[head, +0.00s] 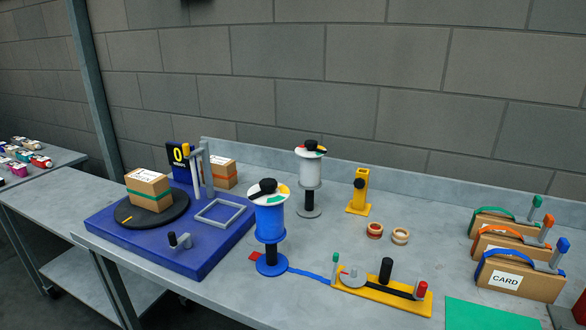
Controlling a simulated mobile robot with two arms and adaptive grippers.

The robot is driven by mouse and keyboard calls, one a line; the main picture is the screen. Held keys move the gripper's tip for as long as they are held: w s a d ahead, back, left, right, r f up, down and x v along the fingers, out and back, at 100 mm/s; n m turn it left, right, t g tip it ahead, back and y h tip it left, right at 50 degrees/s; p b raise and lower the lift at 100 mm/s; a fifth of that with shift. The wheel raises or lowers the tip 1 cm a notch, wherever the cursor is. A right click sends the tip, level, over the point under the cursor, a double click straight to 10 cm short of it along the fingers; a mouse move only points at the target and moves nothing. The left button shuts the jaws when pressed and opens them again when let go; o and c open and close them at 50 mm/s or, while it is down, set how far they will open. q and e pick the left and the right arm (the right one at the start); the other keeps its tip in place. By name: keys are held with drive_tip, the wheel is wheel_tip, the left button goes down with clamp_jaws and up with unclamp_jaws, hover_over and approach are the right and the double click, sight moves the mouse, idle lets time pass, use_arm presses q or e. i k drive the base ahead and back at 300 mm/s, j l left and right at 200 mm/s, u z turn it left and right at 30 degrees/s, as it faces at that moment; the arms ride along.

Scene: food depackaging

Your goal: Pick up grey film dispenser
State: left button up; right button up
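The grey film dispenser (309,202) stands upright toward the back middle of the table. It has a round grey base, a dark post, a white roll and a white top disc with a black knob and small coloured marks. Nothing holds it. A similar blue film dispenser (270,225) stands in front of it and to the left, with a blue strip running from its base to the right. Neither of my grippers is in view.
Left is a blue platform (187,260) with a turntable, box and grey frame. Right of the grey dispenser are a yellow stand (360,192) and two tape rolls. A yellow bar (350,290) lies in front. Cartons with coloured handles (520,275) and a green mat (490,314) are right.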

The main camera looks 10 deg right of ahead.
sight(310, 161)
drive_tip(key=k+l+z, duration=0.1)
drive_tip(key=l+z, duration=0.35)
drive_tip(key=l, duration=0.2)
drive_tip(key=l+z, duration=0.45)
drive_tip(key=l, duration=0.2)
